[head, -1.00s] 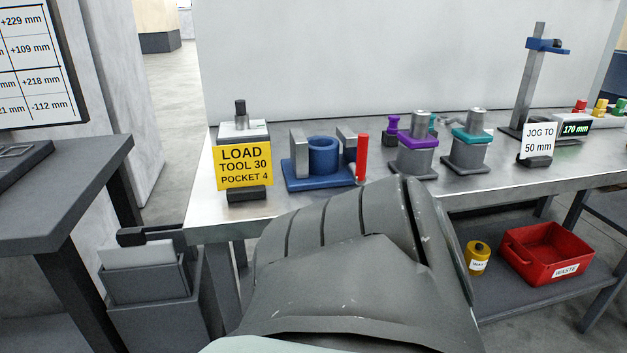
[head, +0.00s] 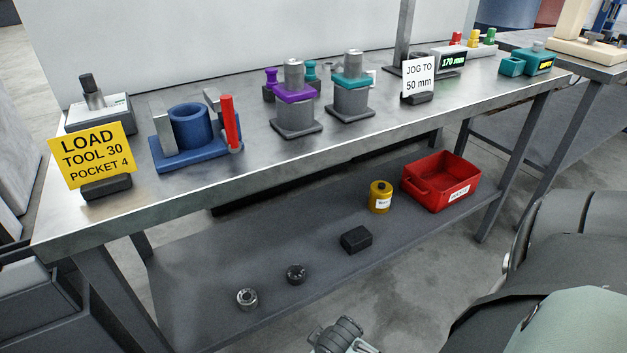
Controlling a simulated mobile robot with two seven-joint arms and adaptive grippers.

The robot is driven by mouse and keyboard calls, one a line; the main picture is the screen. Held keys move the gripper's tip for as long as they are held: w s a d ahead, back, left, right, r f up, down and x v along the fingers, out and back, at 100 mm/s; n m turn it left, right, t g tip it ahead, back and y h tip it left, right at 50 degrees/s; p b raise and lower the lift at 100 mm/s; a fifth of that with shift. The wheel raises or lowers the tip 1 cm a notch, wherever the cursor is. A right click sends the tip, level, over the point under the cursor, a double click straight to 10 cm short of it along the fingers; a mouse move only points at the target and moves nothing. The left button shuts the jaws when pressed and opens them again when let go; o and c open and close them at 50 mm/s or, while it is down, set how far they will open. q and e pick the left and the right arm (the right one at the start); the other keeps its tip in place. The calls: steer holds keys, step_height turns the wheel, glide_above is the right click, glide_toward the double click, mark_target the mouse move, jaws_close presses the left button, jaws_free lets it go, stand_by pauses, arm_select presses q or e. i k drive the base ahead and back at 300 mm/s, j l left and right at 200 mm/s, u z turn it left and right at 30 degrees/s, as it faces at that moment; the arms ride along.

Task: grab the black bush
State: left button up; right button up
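A small black bush (head: 296,274), a short dark ring, sits on the lower shelf (head: 215,270) of the bench in the head view. A similar bush with a lighter, silvery face (head: 247,299) sits to its left and nearer. Both stand apart from other things. A large grey arm link of mine fills the lower right corner. A smaller grey, jointed part at the bottom centre is cut by the picture edge, and I cannot tell which part it is. No gripper fingers can be made out.
The lower shelf also holds a black block (head: 356,239), a yellow container (head: 380,197) and a red waste bin (head: 440,182). The benchtop (head: 225,195) above carries a blue fixture (head: 188,135), a yellow sign (head: 92,160) and several tool holders. The shelf around the bushes is clear.

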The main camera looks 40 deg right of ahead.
mark_target(295, 273)
steer(key=z, duration=1.15)
